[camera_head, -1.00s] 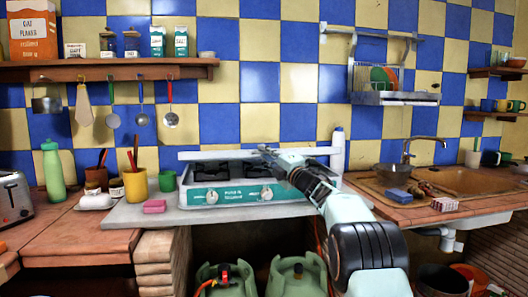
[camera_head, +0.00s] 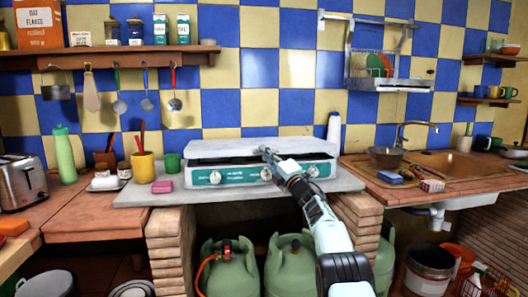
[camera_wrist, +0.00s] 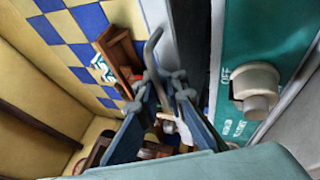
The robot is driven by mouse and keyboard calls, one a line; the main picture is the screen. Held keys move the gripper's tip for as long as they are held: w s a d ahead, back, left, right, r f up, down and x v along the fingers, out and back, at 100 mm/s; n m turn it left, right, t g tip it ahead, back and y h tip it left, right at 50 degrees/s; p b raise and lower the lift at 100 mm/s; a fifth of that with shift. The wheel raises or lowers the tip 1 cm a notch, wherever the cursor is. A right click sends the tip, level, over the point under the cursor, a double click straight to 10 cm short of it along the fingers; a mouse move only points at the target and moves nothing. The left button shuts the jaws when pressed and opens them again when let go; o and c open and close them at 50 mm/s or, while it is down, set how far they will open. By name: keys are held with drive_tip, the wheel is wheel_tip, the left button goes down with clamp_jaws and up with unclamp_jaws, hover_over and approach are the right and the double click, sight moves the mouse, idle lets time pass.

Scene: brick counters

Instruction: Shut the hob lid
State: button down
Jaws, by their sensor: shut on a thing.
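The hob (camera_head: 240,176) sits on the grey counter, with a teal front panel and white knobs. In the wrist view my gripper's fingers (camera_wrist: 166,82) are close together around the pale lid edge (camera_wrist: 162,22), beside the teal panel (camera_wrist: 245,45) and a knob (camera_wrist: 255,85).
A pink sponge (camera_head: 162,186), a green cup (camera_head: 173,162) and a yellow cup (camera_head: 143,167) stand left of the hob. A white bottle (camera_head: 334,128) stands behind its right end. Green gas cylinders (camera_head: 228,268) stand below. The sink (camera_head: 455,163) is at right.

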drive_tip(key=shift+d+r, duration=0.25)
drive_tip(key=shift+r, duration=0.2)
drive_tip(key=c, duration=2.4)
unclamp_jaws()
drive_tip(key=shift+s+r, duration=0.2)
drive_tip(key=shift+f, duration=0.1)
drive_tip(key=shift+d+f, duration=0.1)
drive_tip(key=shift+d, duration=0.05)
drive_tip(key=shift+s+d+f, duration=0.2)
drive_tip(key=shift+s+f, duration=0.05)
drive_tip(key=shift+f, duration=0.15)
drive_tip(key=shift+s+d+f, duration=0.15)
drive_tip(key=shift+s+f, duration=0.05)
drive_tip(key=shift+f, duration=0.2)
drive_tip(key=v, duration=1)
drive_tip(key=shift+s+r, duration=0.3)
drive_tip(key=shift+a, duration=0.15)
